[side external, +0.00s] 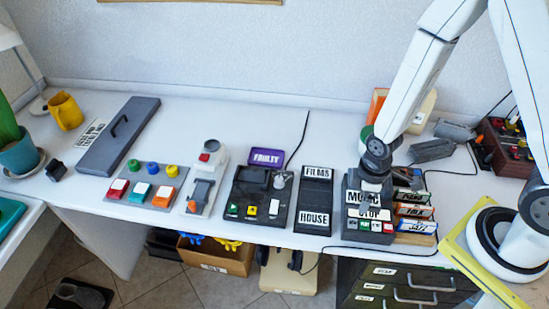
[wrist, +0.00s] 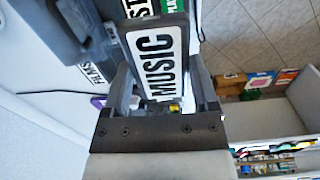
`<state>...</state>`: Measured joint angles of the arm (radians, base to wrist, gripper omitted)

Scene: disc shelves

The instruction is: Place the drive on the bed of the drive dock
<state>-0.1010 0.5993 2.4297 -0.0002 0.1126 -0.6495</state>
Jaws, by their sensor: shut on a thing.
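My gripper (side external: 371,184) points down at the right of the white desk and is shut on a dark slab, the drive (side external: 364,198), with a white label reading MUSIC. In the wrist view the drive (wrist: 157,62) sits between the two fingers of my gripper (wrist: 160,82), its label facing the camera. It is over or against a dark grey unit (side external: 352,226) with a STOP label and a row of coloured buttons. I cannot tell whether they touch. No label names the drive dock; a black button unit (side external: 240,198) further left may also be it.
A black block (side external: 315,201) labelled FILMS and HOUSE stands just left of the grey unit. Labelled coloured cases (side external: 413,211) stand close on its right. A purple FAULTY tray (side external: 266,157) lies behind the black unit. A cable runs behind. The desk's front edge is near.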

